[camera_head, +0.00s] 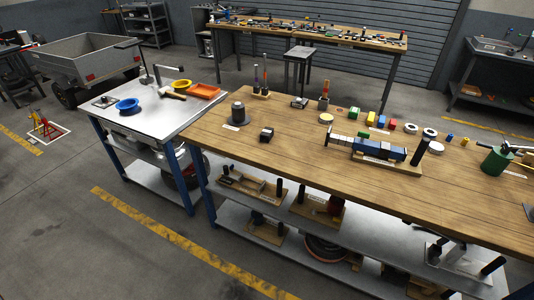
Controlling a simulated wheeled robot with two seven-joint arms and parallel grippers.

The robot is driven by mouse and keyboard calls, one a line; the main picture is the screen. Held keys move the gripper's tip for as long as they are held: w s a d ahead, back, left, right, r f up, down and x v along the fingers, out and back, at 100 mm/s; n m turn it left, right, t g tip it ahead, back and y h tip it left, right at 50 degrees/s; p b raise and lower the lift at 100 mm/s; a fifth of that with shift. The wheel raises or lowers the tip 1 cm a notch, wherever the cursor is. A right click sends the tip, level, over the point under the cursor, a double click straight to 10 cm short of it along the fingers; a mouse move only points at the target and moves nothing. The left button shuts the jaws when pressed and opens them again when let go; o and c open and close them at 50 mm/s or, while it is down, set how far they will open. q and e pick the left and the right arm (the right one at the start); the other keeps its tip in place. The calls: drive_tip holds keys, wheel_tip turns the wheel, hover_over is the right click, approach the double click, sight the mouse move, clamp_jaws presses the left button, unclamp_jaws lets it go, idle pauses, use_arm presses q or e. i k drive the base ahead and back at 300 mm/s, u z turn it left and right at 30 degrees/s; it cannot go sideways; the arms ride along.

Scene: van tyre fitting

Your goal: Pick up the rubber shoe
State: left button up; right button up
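I cannot tell for certain which thing is the rubber shoe. A dark stepped cylinder (238,113) stands on a flat dark base near the left end of the wooden bench top (300,160). A small black block (266,134) sits just to its right, apart from it. Either could be the rubber shoe; both are too small to tell. Neither of my grippers shows in the head view, and nothing is seen touching these things.
A blue block assembly (380,150), a black cylinder (420,151) and a green container (495,160) stand further right. The front bench strip is mostly clear.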

sight(268, 132)
drive_tip(key=u, duration=0.05)
drive_tip(key=k, duration=0.5)
drive_tip(key=z, duration=0.75)
drive_tip(key=i, duration=1.5)
drive_tip(key=u, duration=0.4)
